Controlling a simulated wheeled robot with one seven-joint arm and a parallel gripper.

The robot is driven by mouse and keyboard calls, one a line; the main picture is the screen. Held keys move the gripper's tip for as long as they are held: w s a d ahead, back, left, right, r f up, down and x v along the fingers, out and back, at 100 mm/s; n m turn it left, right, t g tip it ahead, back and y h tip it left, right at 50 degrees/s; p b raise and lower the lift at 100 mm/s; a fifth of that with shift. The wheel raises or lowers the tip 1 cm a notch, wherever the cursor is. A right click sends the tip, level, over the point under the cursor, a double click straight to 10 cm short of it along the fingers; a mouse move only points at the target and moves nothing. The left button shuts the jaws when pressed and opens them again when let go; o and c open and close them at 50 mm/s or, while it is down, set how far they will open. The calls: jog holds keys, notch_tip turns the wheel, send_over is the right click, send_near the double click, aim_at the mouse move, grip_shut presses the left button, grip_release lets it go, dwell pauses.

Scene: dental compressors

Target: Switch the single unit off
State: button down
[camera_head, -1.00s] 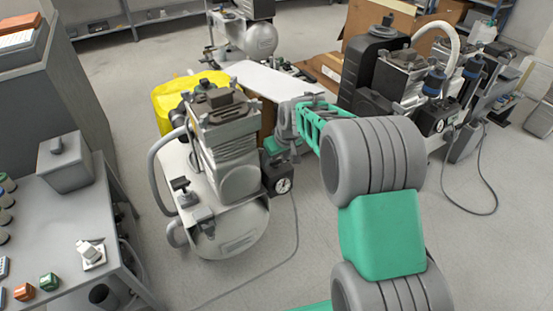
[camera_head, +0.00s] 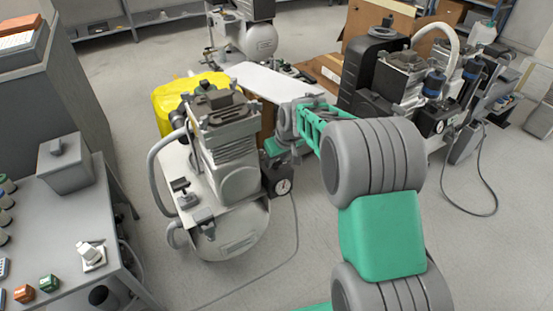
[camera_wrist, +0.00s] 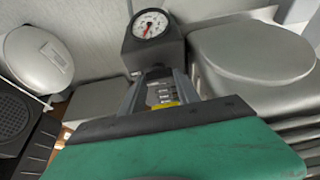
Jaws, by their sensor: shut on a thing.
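The single unit (camera_head: 228,165) is a compressor with a ribbed grey head on a pale tank, left of centre in the head view. Its dark switch box with a round dial gauge (camera_head: 283,187) sits on its right side. In the wrist view, the switch box (camera_wrist: 152,48) is straight ahead, its white dial facing me. My gripper (camera_wrist: 158,78) reaches the near side of this box, its fingers close together and shut on a small part there. The fingers and box edge hide most of that part, so its position cannot be told.
A twin-headed compressor (camera_head: 402,75) with a black housing stands right of my arm. Another compressor (camera_head: 258,40) is at the back. A yellow-covered object (camera_head: 163,100) is behind the single unit. A grey bench (camera_head: 60,225) is at left. A cable crosses the open floor.

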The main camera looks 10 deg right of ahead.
jog(key=shift+r, duration=0.1)
jog(key=n+y+p, duration=0.1)
jog(key=n+p, duration=0.2)
jog(key=n, duration=0.1)
jog(key=shift+d+g, duration=0.15)
jog(key=shift+g, duration=0.25)
jog(key=n+p, duration=0.1)
jog(key=n, duration=0.1)
jog(key=n+g+y+p, duration=0.1)
jog(key=n, duration=0.2)
jog(key=shift+w+d+n+g+y, duration=0.1)
jog(key=shift+w+n+g+y, duration=0.1)
jog(key=shift+n+g+y, duration=0.1)
jog(key=n+g+p, duration=0.1)
jog(key=n, duration=0.1)
jog(key=n+p, duration=0.1)
jog(key=n, duration=0.1)
jog(key=shift+w+n+g+y, duration=0.1)
jog(key=shift+n+g+y, duration=0.2)
jog(key=shift+g, duration=0.1)
jog(key=shift+n+g+p, duration=0.7)
jog(key=shift+n+p, duration=1)
jog(key=shift+n, duration=0.1)
jog(key=shift+w, duration=0.1)
jog(key=c, duration=0.9)
grip_release()
